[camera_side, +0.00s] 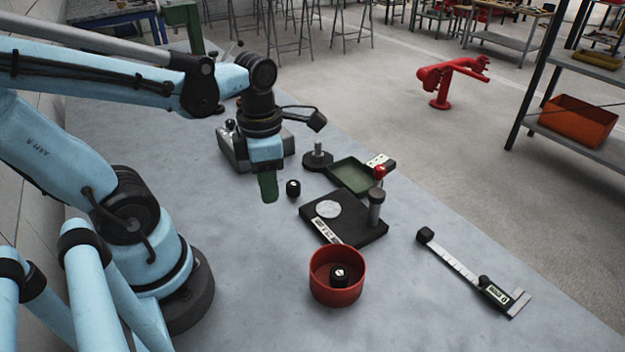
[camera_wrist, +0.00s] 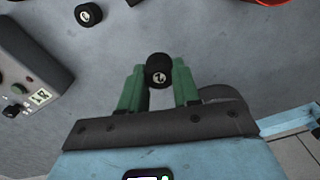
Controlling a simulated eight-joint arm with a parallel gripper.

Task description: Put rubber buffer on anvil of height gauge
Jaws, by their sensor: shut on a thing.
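My gripper (camera_side: 268,188) has green fingers and hangs above the table, left of the height gauge. In the wrist view my gripper (camera_wrist: 158,78) is shut on a black rubber buffer (camera_wrist: 159,66) with a white mark on its end face. In the side view the held buffer is hidden by the fingers. The height gauge (camera_side: 370,228) has a black base, a post with a red knob (camera_side: 380,171), and a pale round anvil (camera_side: 328,209) that is bare. A similar black buffer (camera_side: 293,187) stands on the table beside my gripper and also shows in the wrist view (camera_wrist: 88,14).
A red bowl (camera_side: 318,283) in front of the gauge holds another black cylinder (camera_side: 339,275). A green tray (camera_side: 345,178) and a black stand with a stud (camera_side: 317,157) are behind the gauge. A caliper (camera_side: 463,268) lies right. A grey box (camera_wrist: 30,68) stands left in the wrist view.

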